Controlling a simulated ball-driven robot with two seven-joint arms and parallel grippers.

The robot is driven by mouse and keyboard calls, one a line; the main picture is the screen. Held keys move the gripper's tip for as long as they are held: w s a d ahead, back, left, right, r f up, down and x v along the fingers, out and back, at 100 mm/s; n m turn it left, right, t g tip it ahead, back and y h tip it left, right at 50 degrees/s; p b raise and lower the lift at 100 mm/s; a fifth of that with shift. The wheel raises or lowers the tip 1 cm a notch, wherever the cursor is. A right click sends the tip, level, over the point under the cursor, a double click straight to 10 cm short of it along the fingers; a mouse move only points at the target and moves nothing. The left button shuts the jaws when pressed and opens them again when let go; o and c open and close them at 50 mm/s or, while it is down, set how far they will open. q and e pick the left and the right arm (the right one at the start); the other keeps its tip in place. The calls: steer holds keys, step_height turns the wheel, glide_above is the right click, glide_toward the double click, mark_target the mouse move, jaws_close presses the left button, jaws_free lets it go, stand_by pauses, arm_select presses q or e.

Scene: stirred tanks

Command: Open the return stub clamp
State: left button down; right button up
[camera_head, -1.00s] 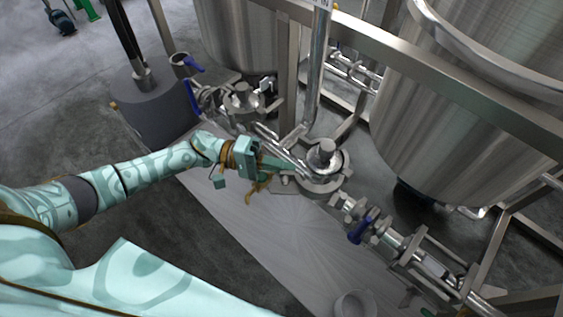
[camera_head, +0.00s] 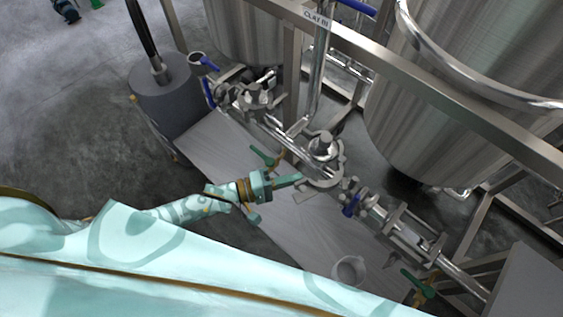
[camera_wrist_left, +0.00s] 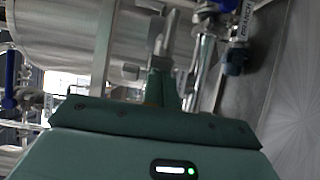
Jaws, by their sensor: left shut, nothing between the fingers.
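Steel tanks (camera_head: 440,110) stand behind a frame rail (camera_head: 400,65). Blue-handled valves (camera_head: 352,205) sit on the pipe. A pale cup (camera_head: 348,271) stands on the grey plate (camera_head: 300,235). A grey cylinder (camera_head: 168,105) stands at left.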

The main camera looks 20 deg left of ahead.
mark_target(318, 190)
arm_select(q)
steer(key=s+d+n+t+y, duration=0.1)
steer(key=y, duration=0.1)
steer(key=s+d+n+t+y+p, duration=0.1)
steer(key=d+n+t+y, duration=0.1)
steer(key=s+d+n+t+y+p, duration=0.1)
steer(key=s+d+n+t+y, duration=0.1)
steer(key=shift+d+n+t+y, duration=0.3)
steer(key=shift+n+t+y, duration=0.1)
steer(key=shift+y, duration=0.1)
steer(key=shift+s+d, duration=0.3)
steer(key=shift+d, duration=0.55)
